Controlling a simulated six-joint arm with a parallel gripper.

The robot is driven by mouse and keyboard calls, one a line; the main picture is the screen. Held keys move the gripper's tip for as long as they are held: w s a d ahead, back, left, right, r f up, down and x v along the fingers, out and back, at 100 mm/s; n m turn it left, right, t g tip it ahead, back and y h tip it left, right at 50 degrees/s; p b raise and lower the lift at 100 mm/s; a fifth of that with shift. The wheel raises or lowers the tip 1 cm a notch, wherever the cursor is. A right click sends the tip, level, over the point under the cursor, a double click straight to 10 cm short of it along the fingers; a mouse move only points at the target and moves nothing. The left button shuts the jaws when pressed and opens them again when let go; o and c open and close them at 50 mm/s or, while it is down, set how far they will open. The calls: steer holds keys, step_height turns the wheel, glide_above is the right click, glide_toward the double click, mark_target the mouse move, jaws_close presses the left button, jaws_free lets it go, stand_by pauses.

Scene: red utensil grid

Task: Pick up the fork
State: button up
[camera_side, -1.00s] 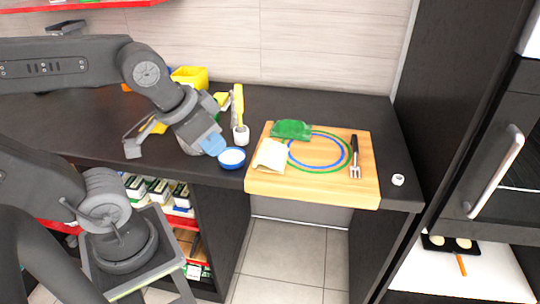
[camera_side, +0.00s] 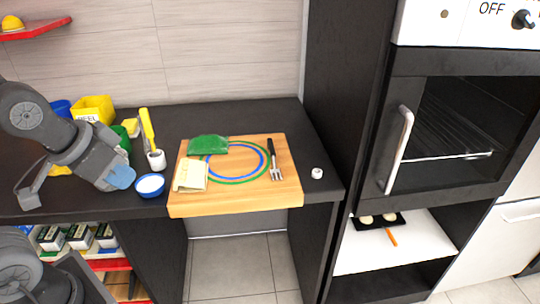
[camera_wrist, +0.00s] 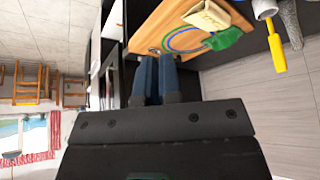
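The fork (camera_side: 276,172) lies at the right side of the wooden board (camera_side: 235,203) in the side view, with its black handle toward the wall and its metal tines toward the front edge. It overlaps the right edge of the green and blue rings. My gripper (camera_side: 121,178) is left of the board, beside the small blue bowl and well away from the fork. In the wrist view the two blue fingers of my gripper (camera_wrist: 157,72) are close together with nothing seen between them. The fork is not clearly visible in the wrist view, where the fingers cover part of the board.
A green cloth (camera_side: 208,145) and a beige cloth (camera_side: 190,176) lie on the board's left part. A blue bowl (camera_side: 150,185), a white cup (camera_side: 156,160) with a yellow-handled tool, and a yellow bin (camera_side: 93,109) stand to the left. A small white object (camera_side: 317,173) is right of the board.

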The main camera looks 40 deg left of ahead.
stand_by(0.3)
steer(key=o, duration=0.8)
steer(key=w+r+n, duration=0.2)
steer(key=w+r, duration=0.2)
steer(key=w, duration=0.6)
steer(key=n+g+y, duration=0.2)
steer(key=n+y, duration=0.1)
steer(key=n, duration=0.4)
glide_above(273, 153)
steer(key=s+d, duration=0.3)
steer(key=d, duration=0.1)
step_height(273, 153, down, 9)
steer(key=x, duration=1.3)
steer(key=shift+s+a+f, duration=0.3)
steer(key=shift+s+a, duration=0.05)
steer(key=shift+a, duration=0.05)
